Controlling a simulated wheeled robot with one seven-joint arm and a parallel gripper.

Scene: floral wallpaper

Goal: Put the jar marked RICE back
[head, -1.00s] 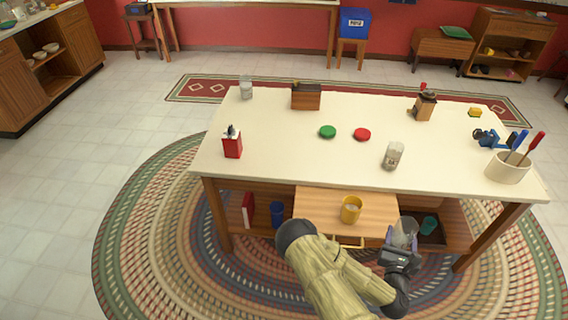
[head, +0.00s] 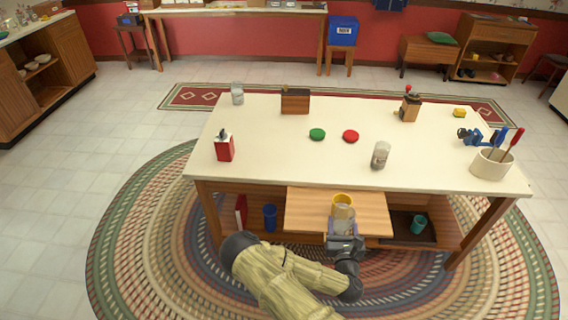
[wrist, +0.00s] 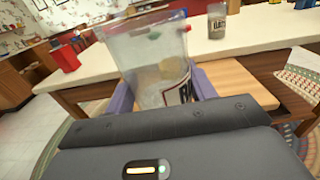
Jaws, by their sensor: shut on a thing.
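My gripper (head: 344,236) is shut on a clear jar (head: 344,216). In the wrist view the jar (wrist: 150,62) is tilted, and its label shows a large R with the rest cut off by my gripper. In the head view it is just in front of a yellow mug (head: 342,199), which stands on the pulled-out wooden board (head: 305,210) below the tabletop. I cannot tell whether the jar touches the board. A second jar (head: 380,155) with a label stands on the white table (head: 270,165); another clear jar (head: 237,94) stands at its far left corner.
The table also bears a green lid (head: 317,134), a red lid (head: 351,136), a red tin (head: 224,147), a wooden box (head: 295,101), a grinder (head: 410,107) and a utensil crock (head: 491,163). A blue cup (head: 270,216) and a teal cup (head: 418,224) are below. The table's centre left is clear.

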